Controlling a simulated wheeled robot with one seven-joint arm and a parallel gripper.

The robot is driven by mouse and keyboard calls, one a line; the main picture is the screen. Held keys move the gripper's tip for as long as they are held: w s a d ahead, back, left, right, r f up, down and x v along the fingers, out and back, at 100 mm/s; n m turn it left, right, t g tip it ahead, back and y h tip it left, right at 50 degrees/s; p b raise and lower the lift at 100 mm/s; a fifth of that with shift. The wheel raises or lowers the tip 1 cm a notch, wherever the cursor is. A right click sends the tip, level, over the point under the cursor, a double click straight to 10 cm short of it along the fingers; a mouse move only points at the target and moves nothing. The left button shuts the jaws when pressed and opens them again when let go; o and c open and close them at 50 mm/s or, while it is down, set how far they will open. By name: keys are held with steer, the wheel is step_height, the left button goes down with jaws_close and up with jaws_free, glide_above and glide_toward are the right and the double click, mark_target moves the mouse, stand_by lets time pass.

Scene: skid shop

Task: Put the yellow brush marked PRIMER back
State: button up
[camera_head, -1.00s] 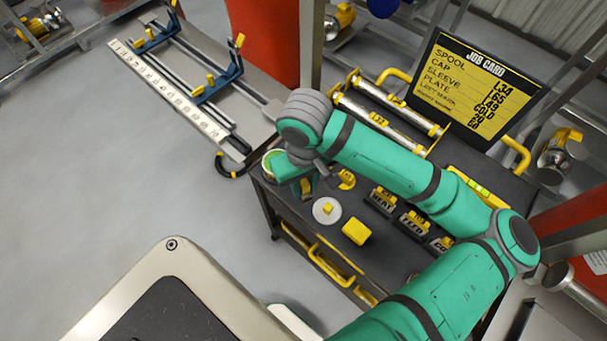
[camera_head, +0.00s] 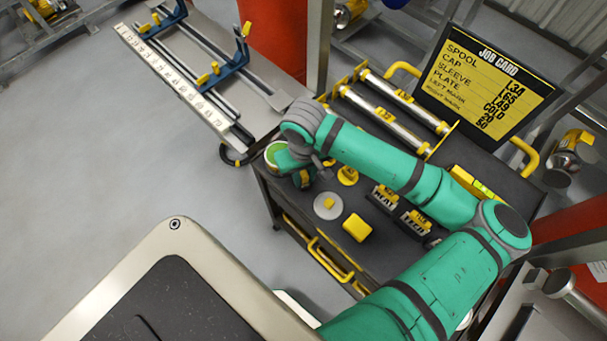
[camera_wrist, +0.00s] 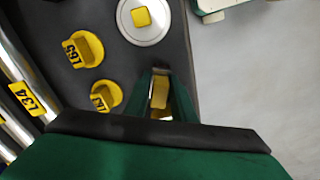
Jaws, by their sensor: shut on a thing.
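My gripper (camera_wrist: 160,88) is shut on a yellow piece (camera_wrist: 160,92), which shows between its fingers in the wrist view. This looks like the yellow brush, but no PRIMER marking is readable. In the head view my gripper (camera_head: 304,180) is at the near left end of the dark cart top (camera_head: 385,240), left of a pale disc with a yellow knob (camera_head: 327,206). My wrist hides part of the held piece. Whether it touches the cart top cannot be told.
Yellow caps stand near the gripper, one marked L65 (camera_wrist: 82,50). A yellow block (camera_head: 357,227) and blocks marked HEAT (camera_head: 384,197) and TECH (camera_head: 415,221) stand on the cart. Metal spools (camera_head: 385,110) and a job card (camera_head: 487,80) are behind. Open floor lies left.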

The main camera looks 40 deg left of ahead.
mark_target(304, 173)
steer(key=o, duration=1)
steer(key=shift+f, duration=0.15)
steer(key=shift+w, duration=0.1)
step_height(304, 173, up, 12)
steer(key=shift+r, duration=0.2)
